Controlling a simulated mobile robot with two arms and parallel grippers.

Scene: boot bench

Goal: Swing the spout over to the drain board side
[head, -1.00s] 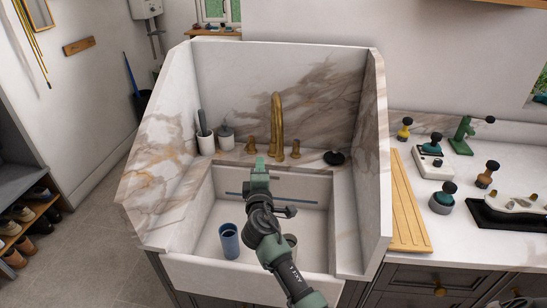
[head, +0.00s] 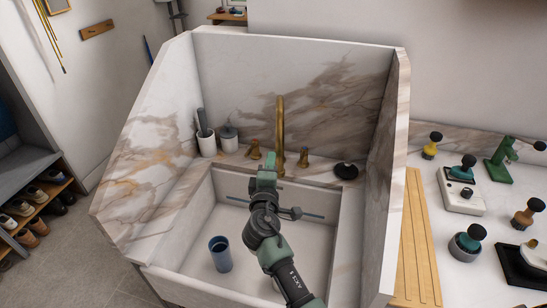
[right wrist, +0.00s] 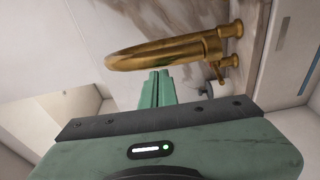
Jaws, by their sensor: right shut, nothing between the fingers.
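The brass spout (head: 280,128) rises from the back ledge of the marble sink (head: 327,262), between two brass handles (head: 254,149). It looks upright and points toward me over the basin. My right gripper (head: 266,160) is shut and empty, just in front of and slightly left of the spout's lower part. In the right wrist view the shut fingertips (right wrist: 159,76) lie close to the long brass spout (right wrist: 160,53); I cannot tell whether they touch. The wooden ribbed drain board (head: 418,245) lies right of the sink's right wall. My left gripper is not in view.
A blue cup (head: 220,253) stands in the basin. A white holder (head: 206,144) and a grey-lidded jar (head: 228,138) stand on the ledge left of the spout, a black round item (head: 346,171) right of it. High marble walls enclose the sink at back and sides.

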